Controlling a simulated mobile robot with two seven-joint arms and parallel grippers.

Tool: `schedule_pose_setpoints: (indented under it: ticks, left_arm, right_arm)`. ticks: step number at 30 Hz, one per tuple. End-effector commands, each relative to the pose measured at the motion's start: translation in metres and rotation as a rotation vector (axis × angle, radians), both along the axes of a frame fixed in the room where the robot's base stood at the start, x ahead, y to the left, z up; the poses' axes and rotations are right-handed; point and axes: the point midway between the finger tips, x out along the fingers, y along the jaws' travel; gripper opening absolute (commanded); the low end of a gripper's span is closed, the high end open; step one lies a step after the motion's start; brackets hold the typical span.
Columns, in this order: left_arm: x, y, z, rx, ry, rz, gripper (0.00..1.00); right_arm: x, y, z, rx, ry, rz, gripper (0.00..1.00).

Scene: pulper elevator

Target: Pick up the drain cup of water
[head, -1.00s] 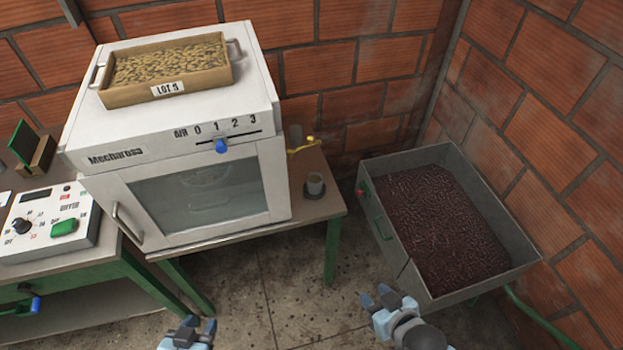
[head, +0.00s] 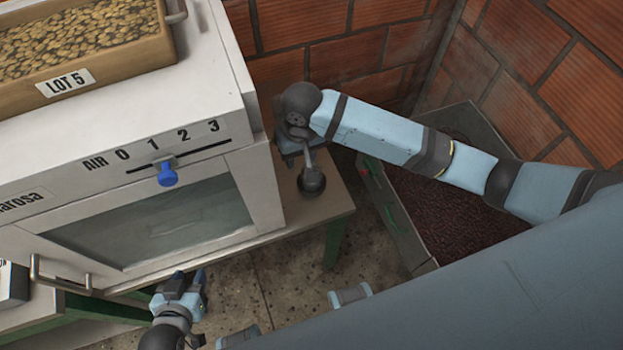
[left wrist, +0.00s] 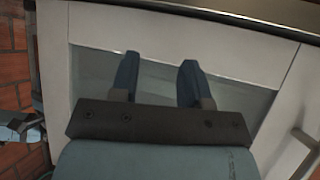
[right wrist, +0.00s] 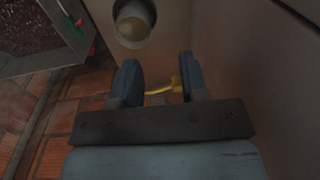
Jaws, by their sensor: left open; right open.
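The drain cup (right wrist: 134,20) shows at the top of the right wrist view, with yellowish-brown content.
The white oven (head: 238,115) stands left of the cup, with a blue slider knob (head: 167,175) and a LOT 5 tray (head: 110,75) on top. A bin of dark beans (head: 445,215) stands right. A brick wall (head: 300,35) closes the back.

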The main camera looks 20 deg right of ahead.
Motion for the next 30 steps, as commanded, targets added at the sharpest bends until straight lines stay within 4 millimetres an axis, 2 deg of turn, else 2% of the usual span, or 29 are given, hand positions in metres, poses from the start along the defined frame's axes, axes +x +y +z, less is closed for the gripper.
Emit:
schedule_pose_setpoints:
  ticks: [3, 7, 15, 18, 25, 30]
  left_arm:
    - [-0.001, 0.0, -0.003, 0.0, 0.002, 0.0, 0.43]
    - [0.0, 0.0, -0.005, 0.0, 0.002, 0.0, 0.43]
    - [0.002, 0.001, -0.008, -0.002, 0.002, 0.003, 0.43]
    - [0.003, 0.001, -0.008, -0.004, 0.002, 0.004, 0.43]
    - [0.003, 0.0, -0.009, -0.007, 0.002, 0.006, 0.43]
    - [0.003, 0.0, -0.011, -0.008, 0.004, 0.007, 0.43]
  right_arm:
    - [0.012, -0.01, 0.002, -0.051, 0.018, -0.033, 0.4]
    - [0.015, -0.013, -0.006, -0.071, 0.029, -0.049, 0.4]
    - [0.015, -0.014, -0.057, -0.071, 0.03, -0.049, 0.4]
    - [0.015, -0.013, -0.071, -0.07, 0.029, -0.049, 0.4]
    - [0.015, -0.013, -0.088, -0.069, 0.028, -0.048, 0.4]
    - [0.015, -0.013, -0.115, -0.068, 0.028, -0.048, 0.4]
